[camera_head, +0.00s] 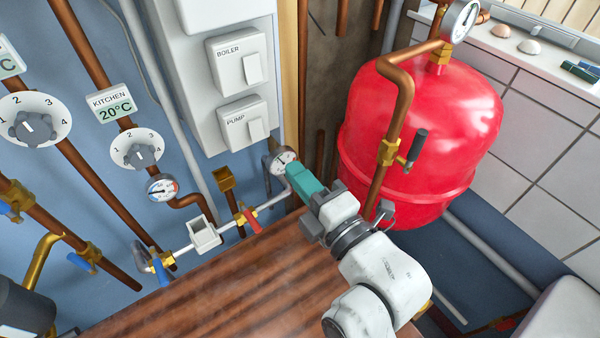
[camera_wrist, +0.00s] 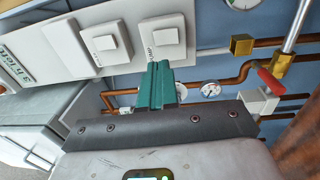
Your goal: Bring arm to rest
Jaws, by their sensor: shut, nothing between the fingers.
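My gripper (camera_head: 300,178) has teal fingers, shut and empty. In the head view it points up and left over the far end of the brown wooden surface, in front of a small round gauge (camera_head: 283,158). In the wrist view the teal fingers (camera_wrist: 157,85) are pressed together, standing up in front of the blue wall and the white switch panel. My arm reaches in from the lower right and is bent. Whether the fingertips touch the gauge or pipe cannot be told.
The boiler and pump switches (camera_head: 243,124) are on the wall above. The wooden surface (camera_head: 220,285) is clear.

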